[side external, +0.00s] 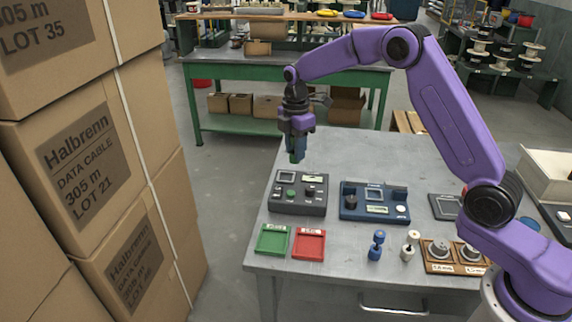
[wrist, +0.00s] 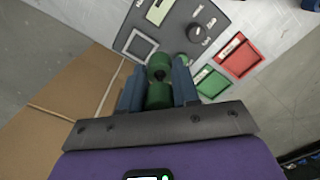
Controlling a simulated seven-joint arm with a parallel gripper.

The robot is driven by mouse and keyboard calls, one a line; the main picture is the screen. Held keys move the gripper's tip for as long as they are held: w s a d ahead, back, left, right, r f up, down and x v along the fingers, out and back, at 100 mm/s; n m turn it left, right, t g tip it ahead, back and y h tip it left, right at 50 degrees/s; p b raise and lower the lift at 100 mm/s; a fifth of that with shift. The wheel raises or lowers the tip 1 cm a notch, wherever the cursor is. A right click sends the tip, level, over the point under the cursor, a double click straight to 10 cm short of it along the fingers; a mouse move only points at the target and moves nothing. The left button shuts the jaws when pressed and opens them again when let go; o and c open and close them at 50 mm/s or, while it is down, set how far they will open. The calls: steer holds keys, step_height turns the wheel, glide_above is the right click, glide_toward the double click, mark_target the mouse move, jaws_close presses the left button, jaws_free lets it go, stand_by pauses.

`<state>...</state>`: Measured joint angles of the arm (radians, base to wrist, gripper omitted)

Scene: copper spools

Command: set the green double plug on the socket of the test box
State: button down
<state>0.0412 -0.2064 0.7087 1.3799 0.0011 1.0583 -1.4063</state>
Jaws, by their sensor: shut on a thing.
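The green double plug (wrist: 159,96) is held between the two blue fingers of my gripper (wrist: 158,86) in the wrist view, with two thick green ends and a narrower dark waist. In the side view my gripper (side external: 298,146) points down, and the plug (side external: 297,157) shows as a small green bit at its tips. The dark grey box (side external: 299,206), seemingly the test box, lies below on the table, with a gap between. It has a pale-framed square (wrist: 142,46), a display, a black knob and a green round part. Which fitting is the socket I cannot tell for certain.
A blue box (side external: 375,214) stands to the right of the grey one. Green (side external: 272,240) and red (side external: 308,244) trays lie in front. A blue double plug (side external: 376,246), a white one (side external: 410,246) and a wooden holder (side external: 440,266) stand nearby. Stacked cartons (side external: 90,165) rise left.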

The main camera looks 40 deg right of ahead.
steer(key=w+f, duration=0.1)
steer(key=f, duration=0.1)
steer(key=w+f, duration=0.2)
steer(key=shift+w+a, duration=0.2)
steer(key=shift+w+f, duration=0.1)
steer(key=shift+f, duration=1.6)
steer(key=shift+f, duration=0.25)
steer(key=c, duration=0.8)
jaws_free()
step_height(320, 180, up, 13)
steer(key=shift+f, duration=0.2)
